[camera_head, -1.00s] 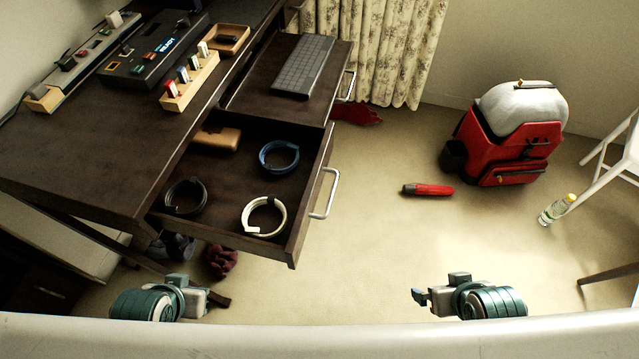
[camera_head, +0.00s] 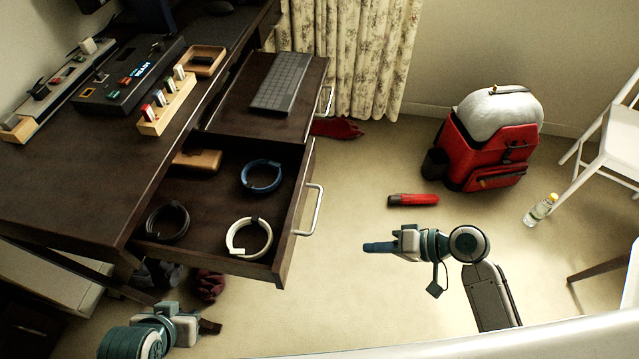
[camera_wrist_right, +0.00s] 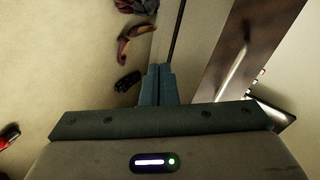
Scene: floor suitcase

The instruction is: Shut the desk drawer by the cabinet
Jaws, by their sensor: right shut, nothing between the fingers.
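The dark desk drawer (camera_head: 208,222) is pulled out on the near side of the desk, beside a pale cabinet (camera_head: 45,278) at the lower left. Its front has a silver bar handle (camera_head: 309,210). A blue, a white and a black coil and a tan box lie in it. My right gripper (camera_head: 368,247) is shut and empty, to the right of the drawer front and apart from it. Its shut fingers (camera_wrist_right: 158,85) show in the right wrist view, with the brown drawer front (camera_wrist_right: 222,60) on the right. My left gripper (camera_head: 212,327) is low, below the drawer; its fingers are unclear.
A second pulled-out drawer or tray (camera_head: 232,118) holds a keyboard (camera_head: 281,82). A red flashlight-like object (camera_head: 413,200), a red backpack (camera_head: 490,150), a bottle (camera_head: 540,210) and a white chair (camera_head: 610,150) stand or lie to the right.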

